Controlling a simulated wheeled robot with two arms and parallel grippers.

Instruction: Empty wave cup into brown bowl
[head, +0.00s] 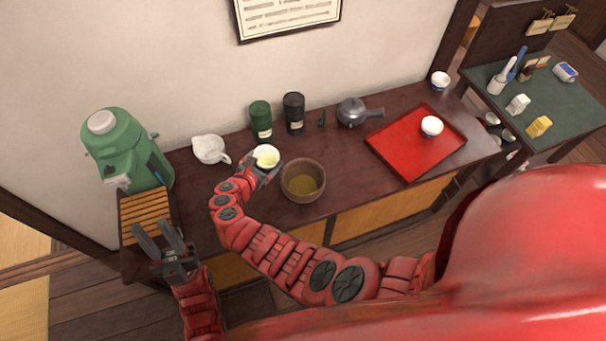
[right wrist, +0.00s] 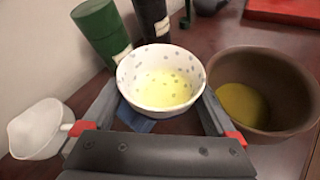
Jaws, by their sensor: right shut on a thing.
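A white cup with small blue-grey marks (head: 267,155) holds pale yellow liquid. It also shows in the right wrist view (right wrist: 160,60), nearly upright; I cannot tell if its marks are waves. My right gripper (head: 262,172) is shut on this cup, one finger on each side. The brown bowl (head: 302,193) stands on the counter just right of the cup, with yellow-green liquid in its bottom. It is also at the right in the right wrist view (right wrist: 225,75). The cup is beside the bowl, not over it. My left gripper (head: 158,228) is open and empty at the counter's left end.
A white spouted pitcher (head: 209,150) stands left of the cup. Green (head: 261,122) and black (head: 294,115) canisters and a grey teapot (head: 352,112) stand behind. A red tray (head: 400,163) with a white cup (head: 432,126) lies right. A green dispenser (head: 125,150) stands left.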

